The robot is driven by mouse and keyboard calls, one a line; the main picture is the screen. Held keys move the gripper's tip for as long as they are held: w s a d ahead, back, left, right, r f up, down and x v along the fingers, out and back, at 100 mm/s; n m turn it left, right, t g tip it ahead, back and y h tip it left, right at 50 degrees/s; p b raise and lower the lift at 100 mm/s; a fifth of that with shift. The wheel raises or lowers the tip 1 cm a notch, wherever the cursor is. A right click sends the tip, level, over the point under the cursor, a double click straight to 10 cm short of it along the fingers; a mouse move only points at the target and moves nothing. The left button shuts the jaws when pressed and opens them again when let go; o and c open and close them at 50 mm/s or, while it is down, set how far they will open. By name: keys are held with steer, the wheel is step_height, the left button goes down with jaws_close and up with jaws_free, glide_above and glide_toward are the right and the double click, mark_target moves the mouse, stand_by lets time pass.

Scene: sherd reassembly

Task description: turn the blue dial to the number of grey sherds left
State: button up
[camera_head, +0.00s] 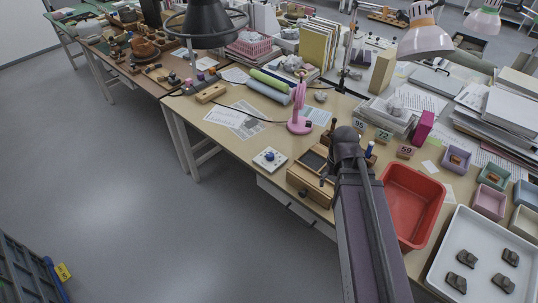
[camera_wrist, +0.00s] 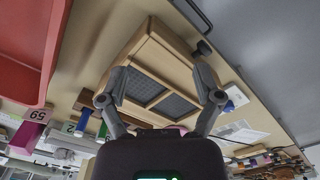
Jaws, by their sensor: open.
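The blue dial (camera_head: 269,156) sits on a small white plate on the table, left of the wooden box. In the wrist view, a blue knob (camera_wrist: 237,95) on a white base shows right of the right finger. My gripper (camera_wrist: 160,98) is open and empty, its fingers spread in front of the wooden box, apart from the dial. In the head view its fingers are hidden behind my arm. Several dark grey-brown sherds (camera_head: 461,257) lie spaced apart in the white tray (camera_head: 440,262) at the lower right. I cannot read the dial's setting.
The wooden box (camera_head: 312,178) with dark panels stands by the table's front edge. A red bin (camera_head: 410,205) is right of my arm. Number cards (camera_head: 405,151), a pink stand (camera_head: 299,115) and small coloured boxes (camera_head: 489,202) stand around. Table around the dial is mostly clear.

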steer(key=w+a+n, duration=0.8)
steer(key=w+a, duration=0.3)
steer(key=w, duration=0.5)
steer(key=n, duration=0.6)
glide_above(270, 154)
steer(key=shift+r, duration=0.25)
steer(key=shift+f, duration=0.15)
step_height(270, 154, down, 14)
steer(key=b, duration=1.3)
steer(key=shift+r, duration=0.25)
steer(key=c, duration=1.1)
